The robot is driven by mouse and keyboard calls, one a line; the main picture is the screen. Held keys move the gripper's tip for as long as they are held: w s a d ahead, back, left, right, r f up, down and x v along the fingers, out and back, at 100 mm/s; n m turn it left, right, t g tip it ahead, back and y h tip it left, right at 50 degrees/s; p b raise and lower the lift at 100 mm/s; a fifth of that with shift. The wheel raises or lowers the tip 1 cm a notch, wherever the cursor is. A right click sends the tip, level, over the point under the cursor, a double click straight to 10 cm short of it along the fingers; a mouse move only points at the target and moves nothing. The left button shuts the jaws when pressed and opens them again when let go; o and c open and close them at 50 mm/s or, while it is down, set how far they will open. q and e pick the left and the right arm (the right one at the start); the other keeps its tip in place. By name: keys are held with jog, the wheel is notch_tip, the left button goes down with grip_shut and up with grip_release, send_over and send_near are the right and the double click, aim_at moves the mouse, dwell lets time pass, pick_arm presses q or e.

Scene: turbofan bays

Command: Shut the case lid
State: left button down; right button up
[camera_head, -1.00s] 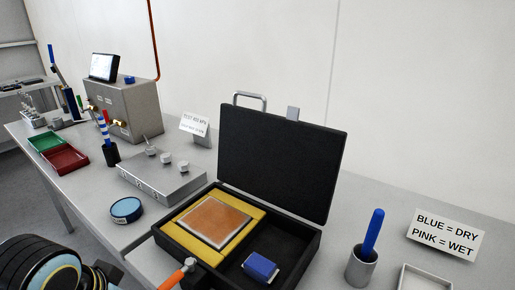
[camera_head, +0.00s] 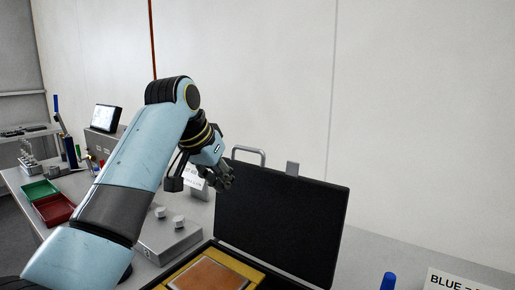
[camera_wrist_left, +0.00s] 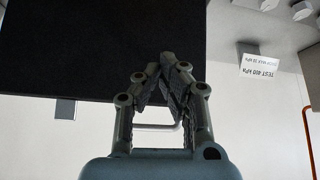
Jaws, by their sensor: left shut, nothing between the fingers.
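The black case stands open on the bench, its lid (camera_head: 282,222) raised upright with a grey handle (camera_head: 248,150) on its top edge. The case base (camera_head: 262,268) shows at the bottom of the head view, with a copper-coloured plate (camera_head: 208,275) in yellow foam; its front is cut off. My left gripper (camera_head: 230,184) is beside the lid's upper left corner. In the left wrist view its fingers (camera_wrist_left: 168,75) are closed together with nothing between them, in front of the lid (camera_wrist_left: 85,45) and near the handle (camera_wrist_left: 160,127). Contact cannot be told. My right gripper is out of view.
A grey box with knobs (camera_head: 165,235) stands left of the case. Green (camera_head: 40,191) and red (camera_head: 54,209) trays lie farther left. A blue-handled tool (camera_head: 388,281) and a sign (camera_head: 455,280) are at the right. The wall is behind.

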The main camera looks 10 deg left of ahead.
pick_arm(q)
jog(key=shift+m+t+h, duration=0.4)
jog(key=shift+m+h, duration=0.2)
jog(key=shift+m, duration=0.2)
jog(key=w+d+r, duration=0.1)
jog(key=w+r, duration=0.1)
jog(key=r, duration=0.2)
jog(key=w+d+r, duration=0.2)
jog(key=w+r, duration=0.1)
jog(key=r, duration=0.2)
jog(key=w+d+r, duration=0.1)
jog(key=w+r, duration=0.2)
jog(key=r, duration=0.2)
jog(key=shift+d+r, duration=0.1)
jog(key=shift+d, duration=0.25)
notch_tip(320, 180, down, 8)
jog(key=w+p, duration=0.2)
jog(key=p, duration=0.2)
jog(key=shift+d+r, duration=0.2)
jog(key=shift+d, duration=0.15)
jog(key=shift+f, duration=0.1)
